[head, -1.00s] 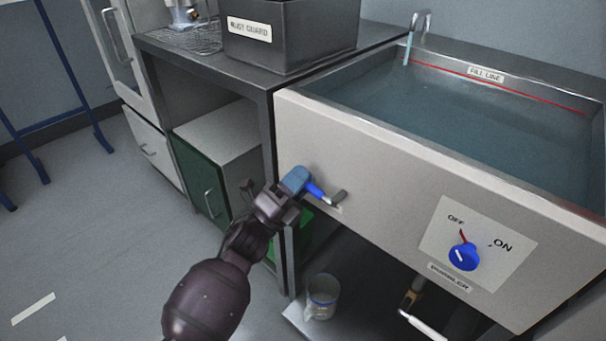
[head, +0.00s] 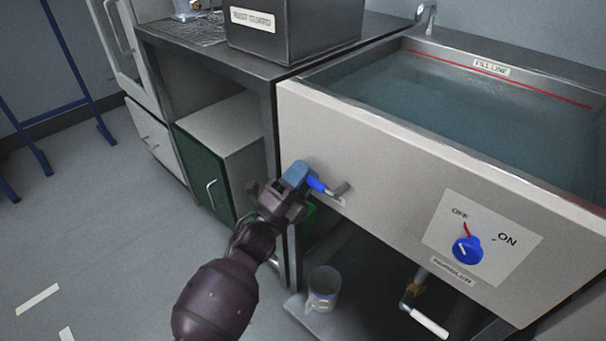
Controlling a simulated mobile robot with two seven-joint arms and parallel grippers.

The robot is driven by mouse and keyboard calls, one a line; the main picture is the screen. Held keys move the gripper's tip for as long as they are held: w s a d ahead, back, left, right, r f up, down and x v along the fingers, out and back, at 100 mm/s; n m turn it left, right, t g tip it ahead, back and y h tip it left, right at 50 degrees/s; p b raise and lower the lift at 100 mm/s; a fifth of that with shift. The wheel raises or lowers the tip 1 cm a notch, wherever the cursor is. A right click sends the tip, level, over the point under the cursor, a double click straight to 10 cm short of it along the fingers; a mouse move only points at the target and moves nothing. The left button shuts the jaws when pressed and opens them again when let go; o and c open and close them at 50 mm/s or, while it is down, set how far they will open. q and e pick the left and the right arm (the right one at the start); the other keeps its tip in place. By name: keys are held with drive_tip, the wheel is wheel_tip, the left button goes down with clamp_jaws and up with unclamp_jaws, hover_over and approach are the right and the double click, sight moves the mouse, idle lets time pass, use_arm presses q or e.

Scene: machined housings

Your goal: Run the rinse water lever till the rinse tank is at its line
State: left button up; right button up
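The rinse tank (head: 400,148) is a pale-fronted steel basin at the right. Its bluish water (head: 455,112) lies a little below the red fill line (head: 545,92) on the back wall. The tap (head: 427,17) stands at the back left corner, and no stream shows from it now. The rinse water lever (head: 318,185), with a blue handle, is on the left of the front panel. My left gripper (head: 297,173), with blue fingers, appears shut on the handle's outer end; the fingers hide that end. My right gripper is not in view.
A blue bubbler knob (head: 467,250) on the front panel points toward OFF. Below are a pale cup (head: 323,288) and a white-handled valve (head: 428,322). A dark rust guard bin (head: 330,35) stands on the left bench. The floor at left is open.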

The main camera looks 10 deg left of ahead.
use_arm(q)
drive_tip(key=shift+o, duration=0.3)
drive_tip(key=v, duration=0.7)
drive_tip(key=shift+s+a+p, duration=0.15)
drive_tip(key=shift+p, duration=0.15)
drive_tip(key=shift+f, duration=0.1)
idle(1.5)
